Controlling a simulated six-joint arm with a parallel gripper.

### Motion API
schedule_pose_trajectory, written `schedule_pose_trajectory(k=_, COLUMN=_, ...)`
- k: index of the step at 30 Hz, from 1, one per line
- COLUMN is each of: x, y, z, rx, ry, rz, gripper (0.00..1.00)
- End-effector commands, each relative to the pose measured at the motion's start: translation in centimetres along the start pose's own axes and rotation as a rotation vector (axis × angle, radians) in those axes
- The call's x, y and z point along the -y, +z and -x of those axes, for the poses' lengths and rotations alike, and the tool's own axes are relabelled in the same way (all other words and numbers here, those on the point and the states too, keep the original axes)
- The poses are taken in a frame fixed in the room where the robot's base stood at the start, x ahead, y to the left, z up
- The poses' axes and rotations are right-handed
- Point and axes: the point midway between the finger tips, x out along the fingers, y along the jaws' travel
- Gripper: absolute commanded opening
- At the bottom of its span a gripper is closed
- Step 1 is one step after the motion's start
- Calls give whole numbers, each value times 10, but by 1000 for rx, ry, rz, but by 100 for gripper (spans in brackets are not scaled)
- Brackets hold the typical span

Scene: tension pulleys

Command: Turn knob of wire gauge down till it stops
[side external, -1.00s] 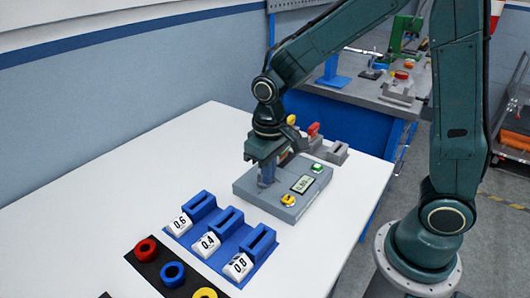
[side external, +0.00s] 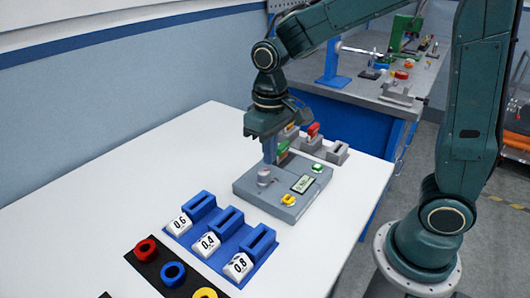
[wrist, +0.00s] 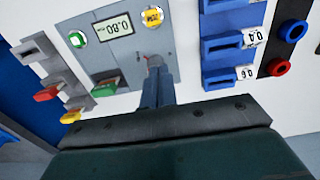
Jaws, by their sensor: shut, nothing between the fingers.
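The wire gauge is a flat grey box (side external: 285,200) on the white table, with a small display (side external: 302,184) that seems to read 0.80 in the wrist view (wrist: 113,27). Its knob (side external: 264,177) is a short light grey cylinder near the box's left side. In the wrist view the knob (wrist: 154,61) is partly hidden by my fingers. My gripper (side external: 269,160) points down, shut and empty, just above and behind the knob. The fingers also show in the wrist view (wrist: 157,82). I cannot tell whether the fingertips touch the knob.
A green button (side external: 317,167) and a yellow button (side external: 288,199) stand on the gauge. Blue holders (side external: 232,222) with number labels are in front. Red (side external: 146,249) and blue (side external: 173,272) rings lie on a black strip. Grey blocks (side external: 338,152) stand behind the gauge.

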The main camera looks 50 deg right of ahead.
Motion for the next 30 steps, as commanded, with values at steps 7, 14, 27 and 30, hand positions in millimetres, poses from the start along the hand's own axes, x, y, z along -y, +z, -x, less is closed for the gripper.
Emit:
schedule_pose_trajectory(k=7, x=0, y=0, z=1, rx=0, ry=0, rz=0, gripper=0)
schedule_pose_trajectory(k=14, x=-9, y=-1, z=4, rx=-2, ry=0, rz=-3, gripper=0)
schedule_pose_trajectory(k=27, x=-29, y=-1, z=10, rx=0, ry=0, rz=1, gripper=0)
schedule_pose_trajectory(k=30, x=-28, y=-1, z=8, rx=1, ry=0, rz=0, gripper=0)
